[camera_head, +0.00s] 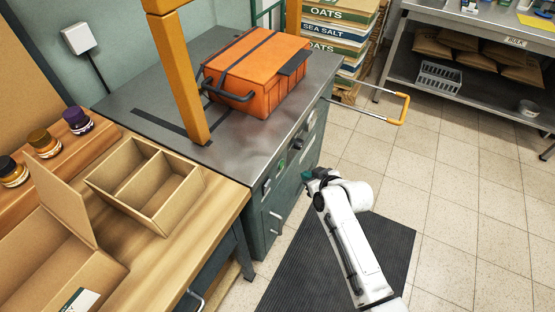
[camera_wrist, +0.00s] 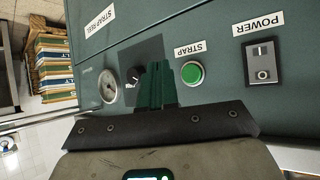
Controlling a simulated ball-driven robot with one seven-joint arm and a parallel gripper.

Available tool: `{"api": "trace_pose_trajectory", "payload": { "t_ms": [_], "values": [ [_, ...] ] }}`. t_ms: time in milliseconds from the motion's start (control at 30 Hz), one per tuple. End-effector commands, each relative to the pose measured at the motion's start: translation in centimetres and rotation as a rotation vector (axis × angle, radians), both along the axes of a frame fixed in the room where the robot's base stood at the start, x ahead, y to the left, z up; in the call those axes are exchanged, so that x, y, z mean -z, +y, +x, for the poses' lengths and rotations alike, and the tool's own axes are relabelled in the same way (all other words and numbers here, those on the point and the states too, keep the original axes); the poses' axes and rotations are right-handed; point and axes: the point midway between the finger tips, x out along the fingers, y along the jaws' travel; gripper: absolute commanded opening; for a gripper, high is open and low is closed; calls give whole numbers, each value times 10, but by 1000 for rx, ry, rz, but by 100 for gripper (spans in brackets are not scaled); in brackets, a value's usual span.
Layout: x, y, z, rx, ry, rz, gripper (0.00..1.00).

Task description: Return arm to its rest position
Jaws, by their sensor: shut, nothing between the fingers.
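My white arm reaches up from the bottom right in the head view. My gripper (camera_head: 308,175) is at the front face of the grey-green strapping machine (camera_head: 283,205). In the wrist view, my gripper (camera_wrist: 157,88) shows its dark green fingers together, with nothing between them. The fingers point at the control panel, close to a black knob (camera_wrist: 133,76) and left of the green STRAP button (camera_wrist: 192,72). I cannot tell whether the fingertips touch the panel.
An orange case (camera_head: 262,75) with dark straps sits on the machine top, beside a yellow arch (camera_head: 184,85). An orange-tipped handle (camera_head: 403,108) juts out right. A divided cardboard box (camera_head: 150,185) stands on the wooden bench. Tiled floor (camera_head: 465,195) is clear at right.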

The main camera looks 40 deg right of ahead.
Motion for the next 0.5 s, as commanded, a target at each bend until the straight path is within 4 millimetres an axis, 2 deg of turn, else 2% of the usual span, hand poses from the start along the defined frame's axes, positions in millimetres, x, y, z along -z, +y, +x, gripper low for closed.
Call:
{"api": "trace_pose_trajectory", "payload": {
  "t_ms": [300, 367, 467, 500],
  "values": [
    [0, 4, -1, -6, 8, 3, 0],
    [-1, 14, -6, -22, 32, 14, 0],
    [-3, 46, -24, -72, 122, 49, 0],
    [-5, 62, -36, -96, 174, 64, 0]
  ]
}}
